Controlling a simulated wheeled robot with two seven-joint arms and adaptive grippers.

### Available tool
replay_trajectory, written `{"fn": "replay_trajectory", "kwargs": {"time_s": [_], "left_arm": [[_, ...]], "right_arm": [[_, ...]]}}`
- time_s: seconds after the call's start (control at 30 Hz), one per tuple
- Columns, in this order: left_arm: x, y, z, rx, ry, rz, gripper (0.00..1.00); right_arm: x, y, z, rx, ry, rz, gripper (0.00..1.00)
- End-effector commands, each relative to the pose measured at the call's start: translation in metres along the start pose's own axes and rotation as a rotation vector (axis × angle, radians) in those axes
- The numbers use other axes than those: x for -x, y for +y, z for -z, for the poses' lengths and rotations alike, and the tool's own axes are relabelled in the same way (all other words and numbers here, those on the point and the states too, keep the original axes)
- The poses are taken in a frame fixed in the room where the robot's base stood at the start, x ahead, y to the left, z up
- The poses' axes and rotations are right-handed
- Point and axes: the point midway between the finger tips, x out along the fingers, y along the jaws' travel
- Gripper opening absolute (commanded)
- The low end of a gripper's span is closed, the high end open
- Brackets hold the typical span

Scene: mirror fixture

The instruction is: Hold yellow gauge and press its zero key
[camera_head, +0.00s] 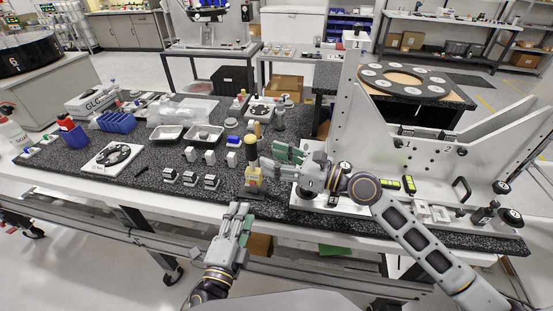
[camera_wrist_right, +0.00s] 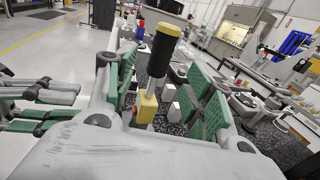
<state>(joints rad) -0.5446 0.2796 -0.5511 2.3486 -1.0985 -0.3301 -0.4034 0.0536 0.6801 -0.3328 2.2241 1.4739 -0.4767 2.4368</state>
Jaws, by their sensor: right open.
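The yellow gauge (camera_head: 252,173) stands upright near the table's front edge, with a yellow lower block, a pale stem and a dark handle with a yellow top. In the right wrist view its lower block (camera_wrist_right: 146,107) shows beyond and between the green finger pads. My right gripper (camera_head: 272,161) is open just right of the gauge; its fingers also show in the right wrist view (camera_wrist_right: 165,92). My left gripper (camera_head: 239,209) is below and in front of the gauge, apart from it; its fingers lie close together, their gap unclear. I cannot make out the zero key.
Several small dark-and-white blocks (camera_head: 190,179) stand left of the gauge, with white blocks (camera_head: 210,157) behind. Metal trays (camera_head: 203,136), a blue rack (camera_head: 117,122) and a white plate with a dark ring (camera_head: 92,163) lie farther left. A large white fixture (camera_head: 372,139) stands at right.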

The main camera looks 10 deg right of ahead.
Motion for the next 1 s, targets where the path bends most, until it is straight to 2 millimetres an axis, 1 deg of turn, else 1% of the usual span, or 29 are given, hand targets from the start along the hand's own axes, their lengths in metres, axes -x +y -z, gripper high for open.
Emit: {"fn": "replay_trajectory", "kwargs": {"time_s": [0.27,0.8,1.0], "left_arm": [[0.000,0.000,0.000,0.000,0.000,0.000,0.36],[0.000,0.000,0.000,0.000,0.000,0.000,0.36],[0.000,0.000,0.000,0.000,0.000,0.000,0.36]], "right_arm": [[-0.013,-0.001,0.000,-0.001,-0.001,0.001,0.53],[-0.059,0.000,-0.001,0.000,-0.002,0.000,0.53],[-0.071,0.000,0.000,0.000,-0.001,0.000,0.53]]}}
